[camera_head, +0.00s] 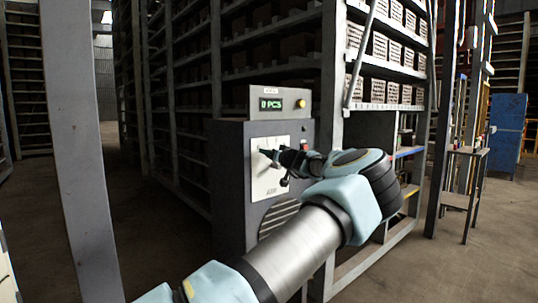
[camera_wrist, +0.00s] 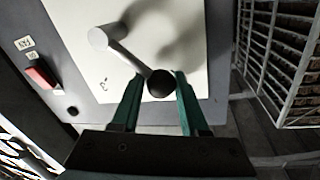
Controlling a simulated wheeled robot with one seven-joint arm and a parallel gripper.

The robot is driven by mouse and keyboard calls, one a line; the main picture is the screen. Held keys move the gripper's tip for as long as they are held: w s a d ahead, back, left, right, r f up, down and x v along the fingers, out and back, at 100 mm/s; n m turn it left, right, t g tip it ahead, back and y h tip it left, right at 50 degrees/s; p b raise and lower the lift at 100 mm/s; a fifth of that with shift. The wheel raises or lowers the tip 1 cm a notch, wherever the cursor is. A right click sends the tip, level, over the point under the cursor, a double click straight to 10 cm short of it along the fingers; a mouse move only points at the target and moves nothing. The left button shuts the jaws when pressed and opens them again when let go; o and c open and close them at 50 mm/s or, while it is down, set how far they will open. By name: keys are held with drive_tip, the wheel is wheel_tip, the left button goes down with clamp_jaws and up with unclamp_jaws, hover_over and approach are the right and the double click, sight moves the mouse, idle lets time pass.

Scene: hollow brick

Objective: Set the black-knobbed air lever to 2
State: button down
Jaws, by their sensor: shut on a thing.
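The air lever (camera_wrist: 124,53) is a pale metal arm on a round hub, mounted on a white plate (camera_wrist: 205,40) of a dark grey cabinet. Its black knob (camera_wrist: 160,83) sits between the two green fingers of my gripper (camera_wrist: 160,80), which is shut on it. In the wrist view the arm slants from the hub at upper left down to the knob. A small dark mark (camera_wrist: 104,84) on the plate is too blurred to read. In the head view my gripper (camera_head: 272,156) reaches the white plate (camera_head: 268,184) and partly hides the lever.
A display reading "0 PCS" (camera_head: 271,105) with a yellow button (camera_head: 301,104) tops the cabinet (camera_head: 229,180). A red switch (camera_wrist: 40,76) is beside the plate. Brick racks (camera_head: 385,60) stand behind and right. A grey post (camera_head: 80,150) rises at left. Floor is open at left.

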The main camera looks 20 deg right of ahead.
sight(270, 147)
drive_tip(key=shift+w+d+r+m+g+p, duration=0.15)
drive_tip(key=shift+w+d+r+m+p, duration=0.15)
drive_tip(key=shift+m, duration=0.3)
drive_tip(key=shift+w+d+r+m+g+p, duration=0.1)
drive_tip(key=shift+d+r+m+g+p, duration=0.1)
drive_tip(key=shift+d+m+p, duration=0.3)
drive_tip(key=m, duration=0.1)
drive_tip(key=p, duration=0.1)
drive_tip(key=d+m+p, duration=0.1)
drive_tip(key=shift+w+r+m+g, duration=0.25)
drive_tip(key=shift+w+m, duration=0.05)
drive_tip(key=d+m+p, duration=0.1)
drive_tip(key=w+d+m+p, duration=0.1)
drive_tip(key=shift+m+g+p, duration=0.3)
drive_tip(key=shift+m+p, duration=0.05)
drive_tip(key=shift+m, duration=0.05)
drive_tip(key=shift+w+d+f+m+y+p, duration=0.2)
drive_tip(key=shift+d+f+m+y+p, duration=0.25)
drive_tip(key=shift+m+p, duration=0.4)
drive_tip(key=shift+d, duration=0.1)
drive_tip(key=c, duration=0.8)
unclamp_jaws()
drive_tip(key=o, duration=0.4)
drive_tip(key=shift+r, duration=0.2)
drive_tip(key=shift+c, duration=0.2)
drive_tip(key=shift+s+d, duration=0.1)
drive_tip(key=shift+d, duration=0.05)
